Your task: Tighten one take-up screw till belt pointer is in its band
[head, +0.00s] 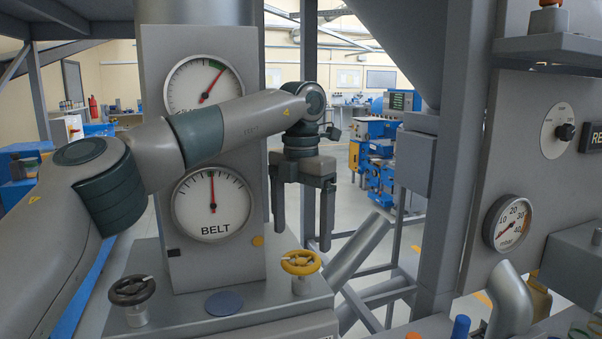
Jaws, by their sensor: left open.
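The BELT dial (213,205) is on the front of the grey column, and its pointer stands about straight up. Two handwheels that look like the take-up screws stand on the grey housing: a yellow one (300,262) at the right and a black one (132,290) at the left. My left gripper (302,240) is open and empty, fingers pointing down, just above the yellow handwheel in the picture. Whether they touch is unclear. My right gripper is out of view.
An upper dial (203,84) with a green band is partly hidden by my left arm. A grey post and a panel with a gauge (507,222) stand at the right. A bent grey pipe (510,300) rises at the lower right. A blue disc (223,303) lies between the handwheels.

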